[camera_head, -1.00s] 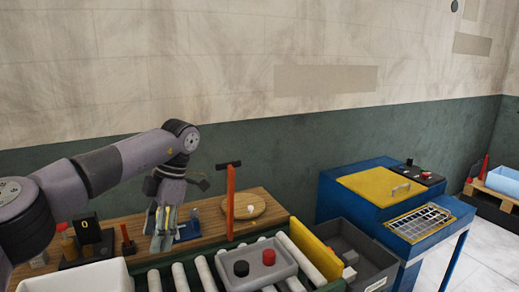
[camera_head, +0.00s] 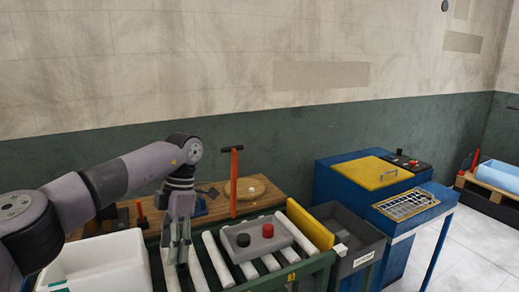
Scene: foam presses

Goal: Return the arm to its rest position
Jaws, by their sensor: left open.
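My left arm (camera_head: 115,178) comes in from the left. Its gripper (camera_head: 176,255) points down over the left part of the roller conveyor (camera_head: 215,262). The gripper is open and I see nothing held between its fingers. My right gripper is not in view.
A white bin (camera_head: 108,262) stands just left of the gripper. A red T-handled tool (camera_head: 234,182) stands behind. A grey crate (camera_head: 362,232) and blue press (camera_head: 350,195) are rightward.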

